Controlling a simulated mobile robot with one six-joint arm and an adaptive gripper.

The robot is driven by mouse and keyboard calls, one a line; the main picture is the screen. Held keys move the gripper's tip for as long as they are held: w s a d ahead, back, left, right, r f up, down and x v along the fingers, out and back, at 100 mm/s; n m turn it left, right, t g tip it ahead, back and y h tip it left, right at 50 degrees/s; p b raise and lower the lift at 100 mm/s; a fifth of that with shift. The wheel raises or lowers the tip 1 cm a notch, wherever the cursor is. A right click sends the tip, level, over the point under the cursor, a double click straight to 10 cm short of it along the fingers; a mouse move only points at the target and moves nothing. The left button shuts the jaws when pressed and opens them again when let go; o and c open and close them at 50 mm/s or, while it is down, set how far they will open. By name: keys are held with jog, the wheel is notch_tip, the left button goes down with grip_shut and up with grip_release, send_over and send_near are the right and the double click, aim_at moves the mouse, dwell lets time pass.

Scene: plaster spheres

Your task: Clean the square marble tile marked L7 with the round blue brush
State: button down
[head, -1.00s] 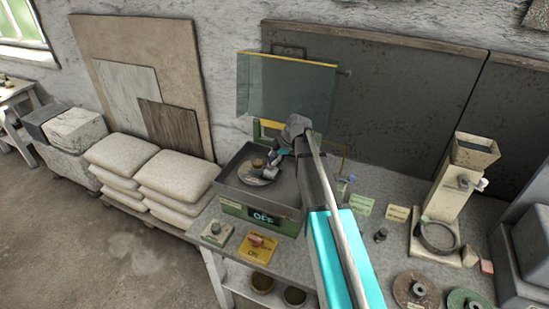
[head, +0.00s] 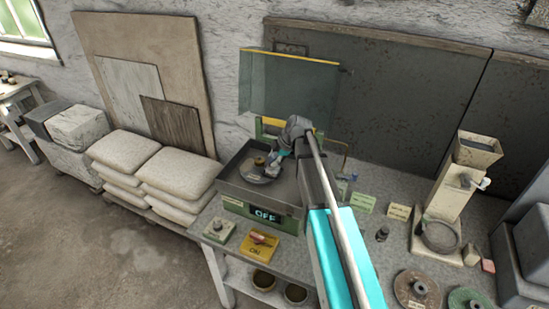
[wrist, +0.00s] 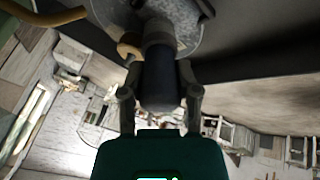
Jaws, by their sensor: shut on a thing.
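My gripper (head: 276,160) reaches into a dark open-topped tray on a machine (head: 265,214) that carries a sign reading OFF. In the wrist view my gripper (wrist: 160,100) has its fingers on both sides of a dark cylindrical piece (wrist: 160,82) and is shut on it. A speckled round disc (wrist: 185,28) shows beyond that piece; it also shows in the tray in the head view (head: 250,178). I cannot make out a round blue brush or a marble tile marked L7 in either view.
A tinted guard panel (head: 290,85) stands raised behind the tray. A yellow plate (head: 259,248) marked ON lies at the bench front. Small green labels (head: 362,203), a hopper stand (head: 445,200) and round discs (head: 416,290) stand to the right. Stacked sacks (head: 180,180) are at left.

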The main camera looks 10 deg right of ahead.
jog(key=shift+w, duration=0.1)
dwell(0.5)
jog(key=shift+w+d, duration=0.35)
jog(key=shift+w, duration=0.05)
jog(key=shift+w, duration=0.1)
jog(key=shift+w+d, duration=0.35)
jog(key=shift+w, duration=0.05)
dwell(0.6)
jog(key=shift+s+a, duration=0.1)
jog(key=shift+s+a, duration=0.3)
jog(key=shift+s, duration=0.1)
dwell(0.3)
jog(key=shift+s+a, duration=0.35)
jog(key=shift+s, duration=0.15)
